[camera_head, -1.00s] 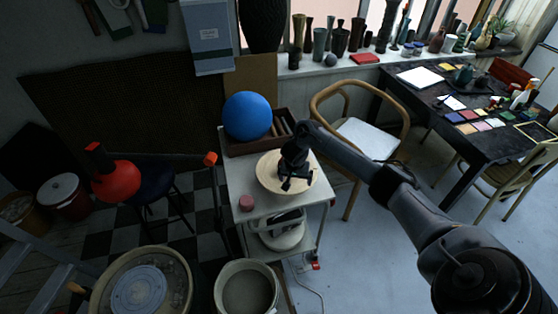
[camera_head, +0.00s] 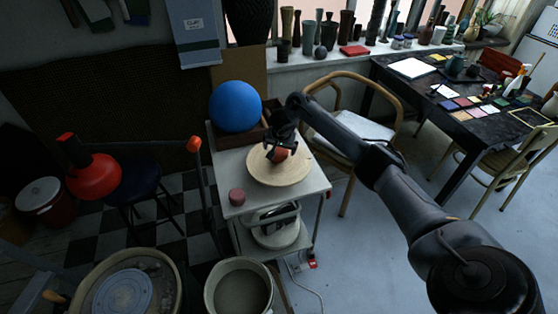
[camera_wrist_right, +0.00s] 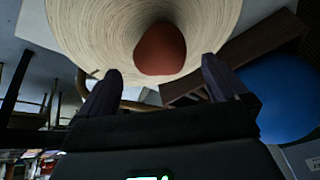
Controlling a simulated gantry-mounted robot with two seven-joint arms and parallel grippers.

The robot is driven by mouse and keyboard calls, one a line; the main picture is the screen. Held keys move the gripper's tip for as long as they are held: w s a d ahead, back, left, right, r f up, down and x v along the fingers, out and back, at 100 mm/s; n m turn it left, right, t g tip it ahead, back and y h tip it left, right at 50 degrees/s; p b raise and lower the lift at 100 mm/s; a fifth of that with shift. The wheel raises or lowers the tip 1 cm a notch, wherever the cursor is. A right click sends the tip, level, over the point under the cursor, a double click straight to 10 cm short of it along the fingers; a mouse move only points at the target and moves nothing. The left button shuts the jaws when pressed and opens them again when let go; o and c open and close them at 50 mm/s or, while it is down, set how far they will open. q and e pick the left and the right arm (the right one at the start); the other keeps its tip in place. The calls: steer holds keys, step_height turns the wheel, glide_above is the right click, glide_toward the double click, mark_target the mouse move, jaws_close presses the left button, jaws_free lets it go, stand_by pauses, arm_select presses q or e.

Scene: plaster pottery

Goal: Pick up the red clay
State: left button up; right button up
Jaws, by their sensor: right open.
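A rounded lump of red clay (camera_head: 281,155) sits on a pale round wooden disc (camera_head: 268,178) on top of the small white cart. My right gripper (camera_head: 282,146) is open, its fingers close to the clay at its far side in the head view. In the right wrist view the clay (camera_wrist_right: 160,48) shows between and beyond the two spread fingers of the gripper (camera_wrist_right: 161,70). It looks free of both fingers. My left gripper is not in view.
A blue ball (camera_head: 236,106) rests at the cart's back left by a brown wooden box. A wooden chair (camera_head: 345,125) stands close on the right. A bucket (camera_head: 238,290) is in front.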

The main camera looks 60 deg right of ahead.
mark_target(279, 152)
steer(key=b+x, duration=0.2)
steer(key=x, duration=0.2)
steer(key=shift+f, duration=0.1)
steer(key=shift+w+d+f+b, duration=0.15)
steer(key=shift+f+b, duration=0.25)
steer(key=shift+c, duration=0.2)
steer(key=c, duration=1.7)
steer(key=shift+r, duration=0.1)
